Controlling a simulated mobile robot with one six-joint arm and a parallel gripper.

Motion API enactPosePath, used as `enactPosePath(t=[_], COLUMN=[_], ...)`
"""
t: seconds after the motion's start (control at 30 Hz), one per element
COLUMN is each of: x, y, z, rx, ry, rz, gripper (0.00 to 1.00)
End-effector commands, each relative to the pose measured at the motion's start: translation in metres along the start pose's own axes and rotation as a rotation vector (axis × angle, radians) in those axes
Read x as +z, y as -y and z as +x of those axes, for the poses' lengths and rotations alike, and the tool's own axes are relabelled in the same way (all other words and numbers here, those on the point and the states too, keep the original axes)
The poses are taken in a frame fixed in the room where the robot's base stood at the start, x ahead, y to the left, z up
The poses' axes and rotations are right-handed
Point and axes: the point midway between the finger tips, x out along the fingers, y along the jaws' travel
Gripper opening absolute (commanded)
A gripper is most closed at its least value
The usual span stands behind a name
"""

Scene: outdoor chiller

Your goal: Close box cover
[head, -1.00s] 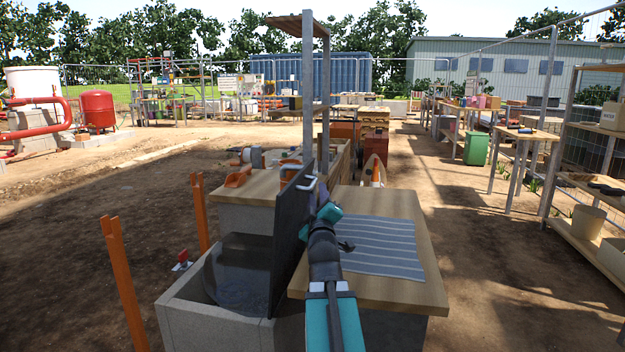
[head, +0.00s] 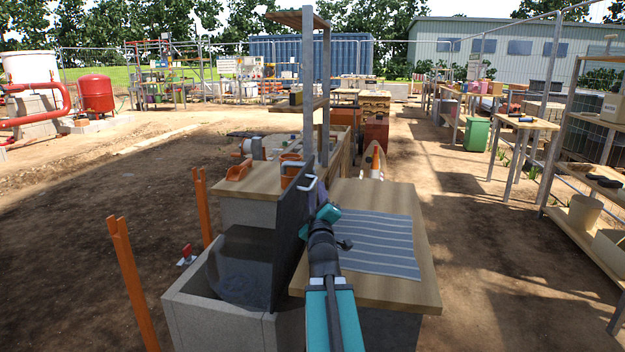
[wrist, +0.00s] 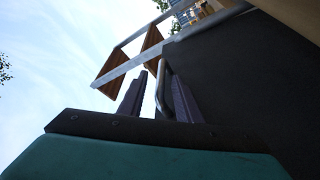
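The grey box (head: 235,328) stands open in the head view, its dark inside partly showing. Its black cover (head: 290,240) stands nearly upright along the box's right side. A metal handle (head: 308,183) sits near the cover's top edge. My gripper (head: 319,200) is beside the cover's upper right part, its fingers mostly hidden in the head view. In the wrist view my gripper (wrist: 159,77) has its two dark fingers apart. The handle (wrist: 161,88) shows between them, with a gap on the left; I cannot tell whether it touches them. The cover (wrist: 245,80) fills the right side.
A wooden table with a striped cloth (head: 378,242) stands right of the cover, under my arm. A metal post frame (head: 308,95) rises behind the cover. Orange stakes (head: 130,285) stand left of the box. Open dirt ground lies left and right.

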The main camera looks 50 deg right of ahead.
Motion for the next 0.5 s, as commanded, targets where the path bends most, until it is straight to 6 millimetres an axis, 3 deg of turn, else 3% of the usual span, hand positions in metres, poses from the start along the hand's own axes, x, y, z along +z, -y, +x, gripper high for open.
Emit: enactPosePath(t=[0.4, 0.5], x=[-0.006, -0.004], y=[0.0, 0.003], z=[0.002, 0.013], rx=[-0.012, -0.011], ry=[-0.014, -0.015], rz=[0.001, 0.002], gripper=[0.31, 0.31])
